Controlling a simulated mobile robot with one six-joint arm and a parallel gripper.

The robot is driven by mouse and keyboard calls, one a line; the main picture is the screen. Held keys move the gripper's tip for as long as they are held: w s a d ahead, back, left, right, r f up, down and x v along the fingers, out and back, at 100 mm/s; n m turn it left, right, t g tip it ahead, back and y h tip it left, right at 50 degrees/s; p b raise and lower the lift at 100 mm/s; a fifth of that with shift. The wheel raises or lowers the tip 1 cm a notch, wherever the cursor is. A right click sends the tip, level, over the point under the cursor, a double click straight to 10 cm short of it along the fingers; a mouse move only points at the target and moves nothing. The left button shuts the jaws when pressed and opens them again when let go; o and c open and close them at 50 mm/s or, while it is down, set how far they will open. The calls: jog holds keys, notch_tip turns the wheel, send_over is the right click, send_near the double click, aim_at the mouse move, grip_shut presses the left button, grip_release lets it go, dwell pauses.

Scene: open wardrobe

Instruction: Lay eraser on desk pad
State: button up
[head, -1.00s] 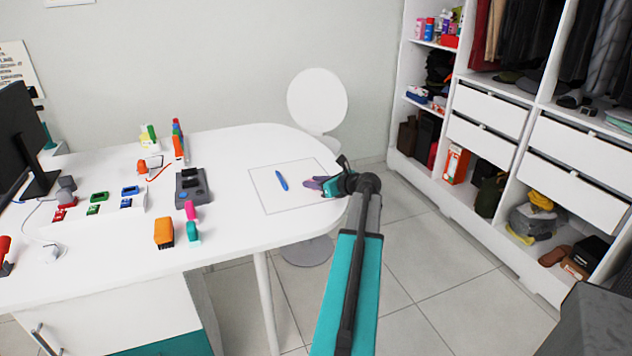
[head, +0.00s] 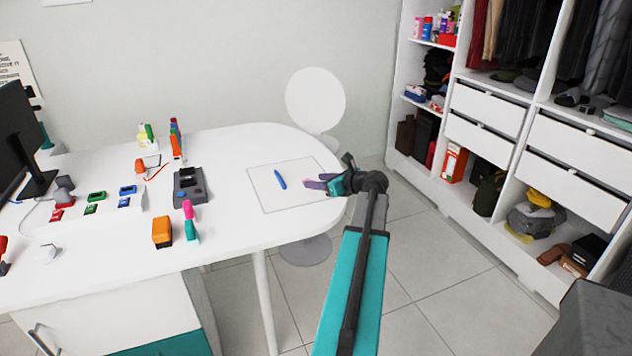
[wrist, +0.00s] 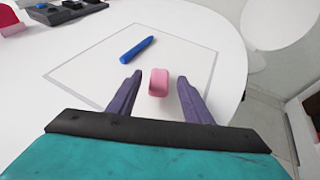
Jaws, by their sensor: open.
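The desk pad (head: 275,203) is a white sheet with a thin grey outline near the rounded end of the white desk. In the wrist view the pad (wrist: 98,72) fills the middle. The pink eraser (wrist: 158,82) lies between my fingers, within the outline near the pad's close edge, and appears to rest on it. My gripper (wrist: 155,84) is open, with a gap between the eraser and each purple finger. In the head view my gripper (head: 314,184) is low over the pad's right edge and mostly hides the eraser.
A blue marker (head: 280,179) lies on the pad, left of my gripper; it shows in the wrist view (wrist: 137,49). A dark device (head: 189,184), a pink item (head: 188,208) and an orange item (head: 162,232) stand left of the pad. A white chair (head: 316,97) stands behind the desk.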

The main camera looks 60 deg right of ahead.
jog(key=b+v, duration=0.1)
jog(key=v, duration=0.8)
jog(key=shift+w, duration=0.1)
dwell(0.6)
jog(key=shift+a, duration=0.1)
